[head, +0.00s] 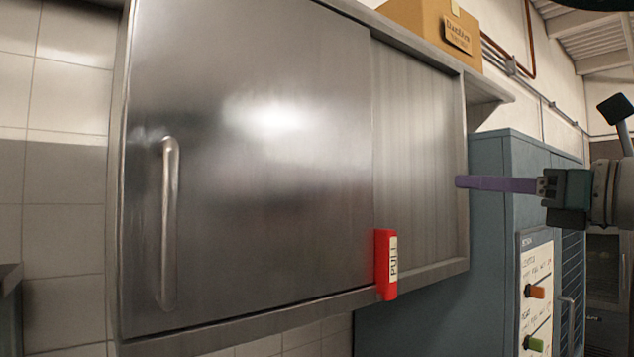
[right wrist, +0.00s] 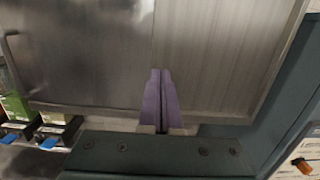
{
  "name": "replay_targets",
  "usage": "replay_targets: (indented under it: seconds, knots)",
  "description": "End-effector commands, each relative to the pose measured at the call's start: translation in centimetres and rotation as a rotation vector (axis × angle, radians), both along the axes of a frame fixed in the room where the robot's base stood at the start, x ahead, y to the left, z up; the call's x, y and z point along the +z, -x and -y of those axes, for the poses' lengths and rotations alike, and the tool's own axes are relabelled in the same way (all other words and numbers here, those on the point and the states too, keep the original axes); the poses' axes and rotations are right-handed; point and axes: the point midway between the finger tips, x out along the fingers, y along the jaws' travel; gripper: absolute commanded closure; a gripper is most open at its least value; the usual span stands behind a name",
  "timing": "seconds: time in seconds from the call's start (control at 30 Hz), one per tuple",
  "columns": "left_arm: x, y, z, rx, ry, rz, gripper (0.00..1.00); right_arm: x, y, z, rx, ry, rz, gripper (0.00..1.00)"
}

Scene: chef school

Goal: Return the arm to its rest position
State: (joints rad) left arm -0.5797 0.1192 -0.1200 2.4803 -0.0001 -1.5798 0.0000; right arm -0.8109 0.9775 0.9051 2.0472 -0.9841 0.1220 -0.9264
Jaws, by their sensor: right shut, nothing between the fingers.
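My right gripper (head: 458,182) comes in from the right edge in the head view. Its purple fingers are shut with nothing between them, and they point left at the right end of a metal wall cabinet (head: 270,150). The right gripper (right wrist: 160,75) also shows in the right wrist view, with its fingers together in front of the cabinet (right wrist: 215,60). I cannot tell whether the fingertips touch the cabinet. My left gripper is not in view.
The cabinet has a vertical handle (head: 168,225) and a red PULL box (head: 386,265) at its lower edge. A cardboard box (head: 430,25) sits on top. Green-topped items (right wrist: 15,106) show at left.

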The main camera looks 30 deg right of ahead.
Motion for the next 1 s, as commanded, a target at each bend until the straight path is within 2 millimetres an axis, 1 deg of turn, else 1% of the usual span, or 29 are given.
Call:
replay_targets:
  seconds: [0.37, 0.47, 0.57, 0.63, 0.67, 0.7, 0.73, 0.77, 0.8, 0.83, 0.87, 0.9, 0.97, 1.0]
  knots:
    - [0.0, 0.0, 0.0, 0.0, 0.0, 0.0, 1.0, -0.1, 0.0, 0.0, 0.0, 0.0, 0.0, 1.0]
    - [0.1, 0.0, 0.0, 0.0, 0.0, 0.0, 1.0, -0.2, 0.1, 0.1, -0.009, -0.032, 0.003, 1.0]
    - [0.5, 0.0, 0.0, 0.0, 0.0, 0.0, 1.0, -0.9, 0.7, 1.0, -0.067, -0.22, 0.029, 1.0]
    - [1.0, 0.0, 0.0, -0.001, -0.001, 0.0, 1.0, -2.4, 1.6, 2.2, -0.153, -0.476, 0.061, 1.0]
    - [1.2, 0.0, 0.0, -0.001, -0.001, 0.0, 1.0, -3.5, 2.1, 2.7, -0.203, -0.615, 0.076, 1.0]
    - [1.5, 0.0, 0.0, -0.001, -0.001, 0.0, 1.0, -5.5, 3.0, 3.4, -0.28, -0.823, 0.095, 1.0]
    - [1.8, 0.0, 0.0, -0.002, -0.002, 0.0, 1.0, -7.3, 3.8, 3.7, -0.348, -0.989, 0.107, 1.0]
    - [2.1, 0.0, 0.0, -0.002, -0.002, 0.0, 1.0, -9.4, 4.6, 3.7, -0.42, -1.156, 0.116, 1.0]
    - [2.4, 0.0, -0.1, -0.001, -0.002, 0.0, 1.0, -12.5, 5.8, 3.1, -0.525, -1.376, 0.122, 1.0]
    - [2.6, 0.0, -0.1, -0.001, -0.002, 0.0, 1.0, -14.7, 6.8, 2.4, -0.603, -1.523, 0.121, 1.0]
    - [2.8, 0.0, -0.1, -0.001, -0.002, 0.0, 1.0, -16.8, 7.6, 1.4, -0.679, -1.655, 0.115, 1.0]
    - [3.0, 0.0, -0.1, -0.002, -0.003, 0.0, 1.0, -19.5, 8.8, -0.4, -0.783, -1.818, 0.1, 1.0]
    - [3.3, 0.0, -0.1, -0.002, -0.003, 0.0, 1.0, -22.8, 10.4, -3.8, -0.936, -2.027, 0.065, 1.0]
    - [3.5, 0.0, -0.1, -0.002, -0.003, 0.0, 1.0, -24.6, 11.5, -6.3, -1.038, -2.145, 0.034, 1.0]
